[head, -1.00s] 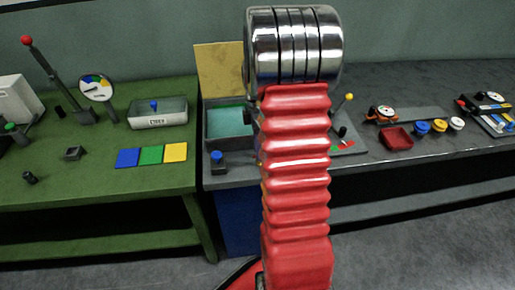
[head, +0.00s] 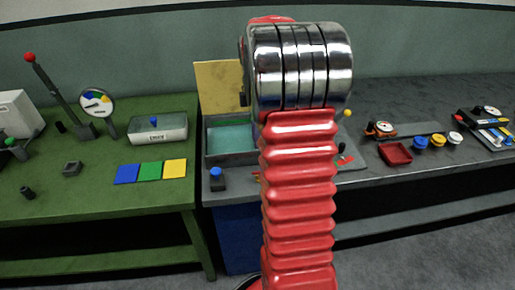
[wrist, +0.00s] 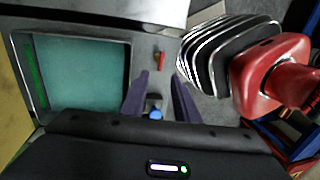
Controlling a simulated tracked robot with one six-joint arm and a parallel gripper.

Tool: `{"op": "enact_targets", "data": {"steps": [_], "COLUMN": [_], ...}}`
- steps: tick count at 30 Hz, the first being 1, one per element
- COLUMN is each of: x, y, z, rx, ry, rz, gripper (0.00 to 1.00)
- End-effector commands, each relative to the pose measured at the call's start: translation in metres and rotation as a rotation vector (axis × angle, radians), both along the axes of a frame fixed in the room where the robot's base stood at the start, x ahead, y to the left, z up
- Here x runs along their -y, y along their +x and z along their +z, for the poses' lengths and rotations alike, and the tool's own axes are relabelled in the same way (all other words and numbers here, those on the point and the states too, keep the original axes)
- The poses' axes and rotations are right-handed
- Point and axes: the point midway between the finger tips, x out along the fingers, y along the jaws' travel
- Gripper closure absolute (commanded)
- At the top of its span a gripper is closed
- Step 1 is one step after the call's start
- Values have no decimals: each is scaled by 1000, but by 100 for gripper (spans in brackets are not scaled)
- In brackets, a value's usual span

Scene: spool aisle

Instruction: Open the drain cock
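A tank with teal contents (head: 230,154) stands on the grey bench, left of my arm; it also shows in the wrist view (wrist: 82,72). A small red lever (wrist: 160,58) on a pale mount sits beside the tank, just beyond my fingertips. A blue knob on a dark block (head: 216,178) stands at the bench's front edge; a blue knob (wrist: 155,114) also shows low between my fingers. I cannot tell for sure which is the drain cock. My gripper (wrist: 160,76) is open and empty, with no visible contact. In the head view my arm hides it.
A yellow panel (head: 218,87) stands behind the tank. A green bench (head: 90,215) at left holds a red-topped lever, a gauge and coloured plates. At right are a dark red tray (head: 396,153) and several coloured knobs.

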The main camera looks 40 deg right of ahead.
Motion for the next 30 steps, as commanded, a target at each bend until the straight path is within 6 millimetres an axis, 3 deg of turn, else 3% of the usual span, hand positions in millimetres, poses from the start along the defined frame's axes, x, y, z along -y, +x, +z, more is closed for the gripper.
{"op": "enact_targets", "data": {"steps": [8, 30], "x": [3, 3], "y": [5, 5], "z": [24, 25], "rx": [0, -2], "ry": [0, -9], "rz": [0, -45], "gripper": [72, 72]}}
